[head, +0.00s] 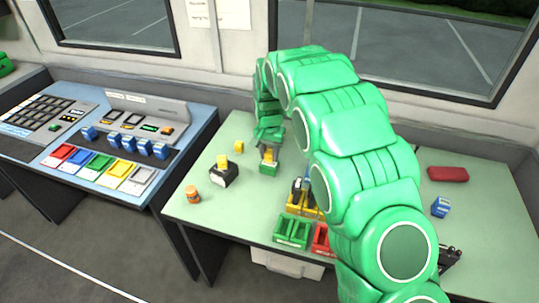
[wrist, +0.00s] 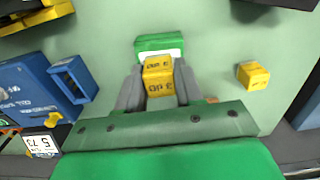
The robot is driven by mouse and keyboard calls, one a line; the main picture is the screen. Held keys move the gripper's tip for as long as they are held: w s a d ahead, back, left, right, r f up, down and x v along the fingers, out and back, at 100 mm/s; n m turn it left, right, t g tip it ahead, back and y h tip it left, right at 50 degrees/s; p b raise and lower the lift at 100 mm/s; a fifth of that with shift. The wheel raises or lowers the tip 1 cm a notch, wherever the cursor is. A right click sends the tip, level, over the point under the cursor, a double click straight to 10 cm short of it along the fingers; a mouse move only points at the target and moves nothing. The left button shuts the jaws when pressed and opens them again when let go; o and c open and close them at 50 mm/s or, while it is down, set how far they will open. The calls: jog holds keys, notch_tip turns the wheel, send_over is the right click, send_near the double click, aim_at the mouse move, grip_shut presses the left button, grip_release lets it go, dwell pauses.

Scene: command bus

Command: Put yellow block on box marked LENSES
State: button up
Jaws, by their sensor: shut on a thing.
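My gripper (head: 268,148) is shut on a yellow block (wrist: 158,72), which has dark lettering on its faces. In the wrist view the block sits between the two grey fingers (wrist: 158,88). A green box (wrist: 160,43) with a pale band lies just beyond and partly behind the block. In the head view the green box (head: 268,169) is directly below the held block; I cannot tell whether they touch. No LENSES marking is readable on any box. A second yellow block (head: 239,146) stands on the table to the left, and shows at right in the wrist view (wrist: 253,75).
A black box (head: 222,176) with a yellow top piece and an orange jar (head: 192,194) stand left on the green table (head: 235,215). A red case (head: 447,174) and blue block (head: 440,207) lie right.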

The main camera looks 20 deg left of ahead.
jog(key=shift+f, duration=0.45)
jog(key=shift+f, duration=0.1)
jog(key=o, duration=1)
